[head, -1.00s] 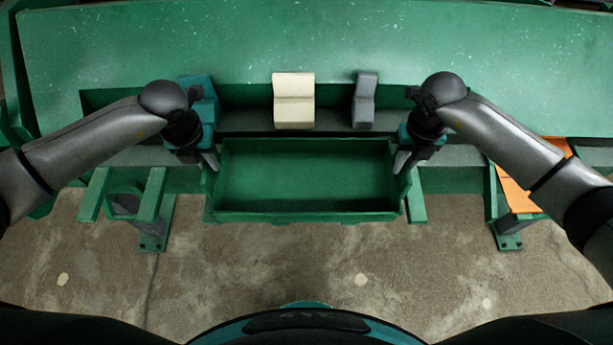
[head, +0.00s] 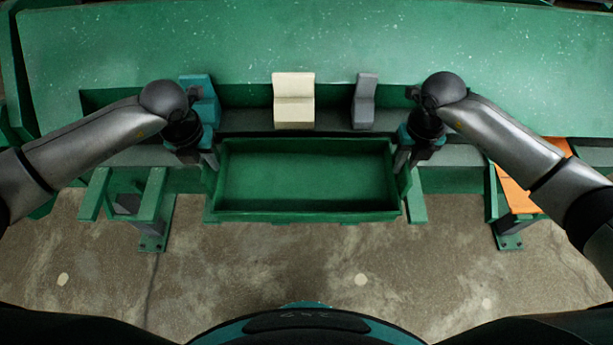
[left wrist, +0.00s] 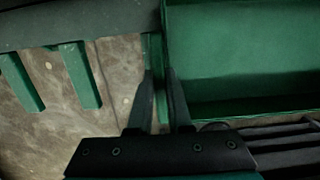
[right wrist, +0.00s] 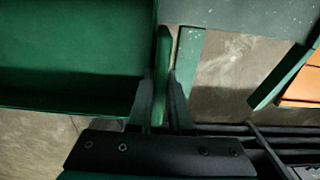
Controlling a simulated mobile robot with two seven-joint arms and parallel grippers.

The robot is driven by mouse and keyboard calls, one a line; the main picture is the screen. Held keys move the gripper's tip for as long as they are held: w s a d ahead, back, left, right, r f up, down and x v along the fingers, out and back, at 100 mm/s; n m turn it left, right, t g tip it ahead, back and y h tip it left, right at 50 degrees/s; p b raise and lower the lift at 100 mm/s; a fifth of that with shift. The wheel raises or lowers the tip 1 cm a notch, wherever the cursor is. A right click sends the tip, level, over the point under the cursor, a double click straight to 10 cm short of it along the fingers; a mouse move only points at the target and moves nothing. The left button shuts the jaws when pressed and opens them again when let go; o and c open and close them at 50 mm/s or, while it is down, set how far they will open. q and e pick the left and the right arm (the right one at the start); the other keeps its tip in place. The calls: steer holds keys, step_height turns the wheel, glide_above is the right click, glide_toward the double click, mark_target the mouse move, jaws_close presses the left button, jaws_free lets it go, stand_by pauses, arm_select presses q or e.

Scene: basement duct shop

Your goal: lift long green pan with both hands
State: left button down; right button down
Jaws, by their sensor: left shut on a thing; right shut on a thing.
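The long green pan (head: 305,216) is an open, empty rectangular tray in the middle of the head view, at the front of the green bench. My left gripper (head: 210,160) is shut on the pan's left end; the left wrist view shows its fingers (left wrist: 160,85) either side of the end wall. My right gripper (head: 402,160) is shut on the pan's right end; the right wrist view shows its fingers (right wrist: 160,85) either side of a green upright part there. The pan looks about level. I cannot tell whether its underside touches the supports below.
A cream block (head: 293,100), a dark grey block (head: 364,100) and a teal block (head: 203,100) stand in the recess behind the pan. Green bracket legs (head: 150,205) stand at left, and an orange board (head: 525,195) lies at right. The concrete floor in front is clear.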

arm_select(q)
steer(key=shift+w+r, duration=0.1)
steer(key=shift+r, duration=0.1)
arm_select(e)
steer(key=shift+w+r, duration=0.1)
steer(key=shift+r, duration=0.05)
